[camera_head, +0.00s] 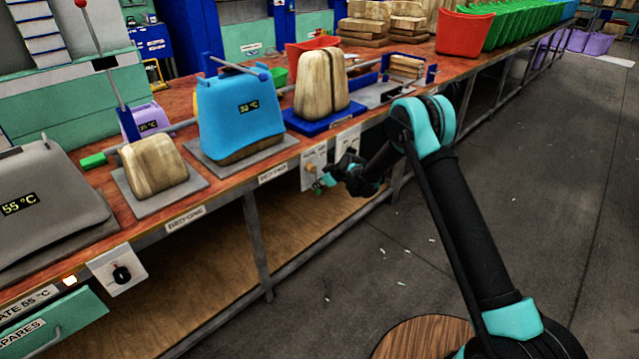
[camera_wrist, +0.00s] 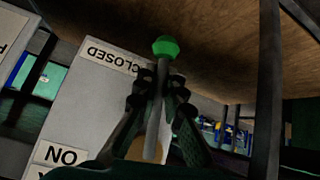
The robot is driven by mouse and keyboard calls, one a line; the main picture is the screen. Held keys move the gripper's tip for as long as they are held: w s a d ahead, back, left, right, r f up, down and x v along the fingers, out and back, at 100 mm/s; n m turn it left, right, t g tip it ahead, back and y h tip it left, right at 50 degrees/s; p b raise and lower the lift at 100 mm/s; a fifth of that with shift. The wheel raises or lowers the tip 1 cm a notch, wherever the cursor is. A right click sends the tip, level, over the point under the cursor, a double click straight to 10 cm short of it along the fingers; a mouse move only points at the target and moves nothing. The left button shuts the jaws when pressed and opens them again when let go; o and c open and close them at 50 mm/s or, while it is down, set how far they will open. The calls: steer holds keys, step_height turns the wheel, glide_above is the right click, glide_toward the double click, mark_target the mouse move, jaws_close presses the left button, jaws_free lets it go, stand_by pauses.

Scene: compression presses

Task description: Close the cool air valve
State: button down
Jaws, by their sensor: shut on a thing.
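The valve is a grey lever (camera_wrist: 152,140) with a green knob (camera_wrist: 165,46) at its end, over a brownish round hub (camera_wrist: 137,150). Its pale panel (camera_wrist: 88,110) carries an upside-down CLOSED label (camera_wrist: 113,58) and an ON label (camera_wrist: 60,156). The lever's knob end lies beside the CLOSED label, to its right in the wrist view. My gripper (camera_wrist: 160,82) is shut on the lever just below the knob. In the head view my gripper (camera_head: 337,173) is at the panel (camera_head: 313,160) on the bench front; the green knob (camera_head: 327,181) shows just beside it.
The wooden bench (camera_head: 225,190) holds a blue press cover (camera_head: 235,110), a blue press base (camera_head: 327,118) and a grey cover (camera_head: 45,205). A black knob panel (camera_head: 120,270) hangs at left. A wooden board (camera_wrist: 215,30) and dark post (camera_wrist: 268,90) are close.

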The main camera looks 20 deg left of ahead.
steer(key=shift+s+a+f+m+g, duration=0.1)
steer(key=shift+s+m+g, duration=0.2)
steer(key=shift+s+g, duration=0.2)
stand_by(0.3)
steer(key=c, duration=1.6)
jaws_free()
steer(key=v, duration=1.2)
steer(key=shift+w+f, duration=0.1)
steer(key=shift+f, duration=0.05)
